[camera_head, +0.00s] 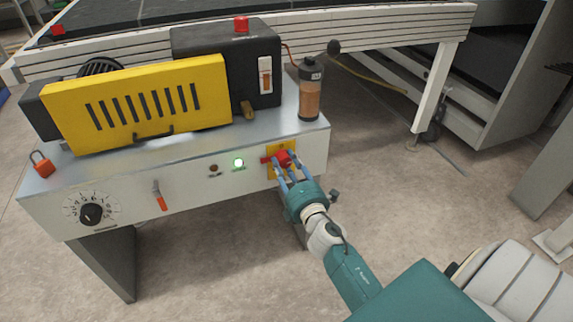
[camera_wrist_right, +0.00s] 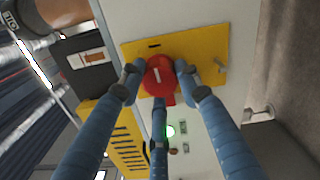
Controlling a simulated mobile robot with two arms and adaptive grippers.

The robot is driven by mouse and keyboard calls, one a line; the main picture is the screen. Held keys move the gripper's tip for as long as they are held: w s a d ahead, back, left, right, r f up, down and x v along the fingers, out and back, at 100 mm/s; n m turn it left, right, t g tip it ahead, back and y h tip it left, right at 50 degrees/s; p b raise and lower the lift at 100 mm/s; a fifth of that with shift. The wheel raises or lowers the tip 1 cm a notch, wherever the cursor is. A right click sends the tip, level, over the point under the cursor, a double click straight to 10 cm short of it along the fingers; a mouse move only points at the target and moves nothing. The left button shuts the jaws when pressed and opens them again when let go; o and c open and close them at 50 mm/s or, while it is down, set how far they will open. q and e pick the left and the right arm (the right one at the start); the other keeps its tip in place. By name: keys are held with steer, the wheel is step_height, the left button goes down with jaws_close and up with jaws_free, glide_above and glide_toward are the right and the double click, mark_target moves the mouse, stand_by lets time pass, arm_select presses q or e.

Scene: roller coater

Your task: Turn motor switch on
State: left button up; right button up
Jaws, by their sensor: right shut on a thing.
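The motor switch (camera_head: 282,158) is a red rotary knob on a yellow plate, at the right end of the grey panel front. In the right wrist view the red knob (camera_wrist_right: 159,74) carries a short white mark, and the yellow plate (camera_wrist_right: 205,50) lies behind it. My right gripper (camera_head: 285,167) is shut on the knob, with its blue fingers around it. The fingers hide part of the knob's rim. A green lamp (camera_head: 238,162) left of the switch is lit, and a dark reddish lamp (camera_head: 213,169) beside it looks unlit. My left gripper is not in view.
The panel also has a black dial (camera_head: 91,214) and an orange-handled lever (camera_head: 160,196). On top are a yellow slotted cover (camera_head: 70,125), a red padlock (camera_head: 42,165) and an amber-filled bottle (camera_head: 310,100).

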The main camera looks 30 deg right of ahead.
steer(key=shift+s+a+f+m, duration=0.1)
steer(key=shift+a+f+m, duration=0.25)
steer(key=shift+m, duration=0.25)
steer(key=o, duration=1)
steer(key=shift+o, duration=0.8)
steer(key=shift+d+r, duration=0.1)
steer(key=shift+r, duration=0.05)
steer(key=v, duration=1.1)
steer(key=shift+s, duration=0.4)
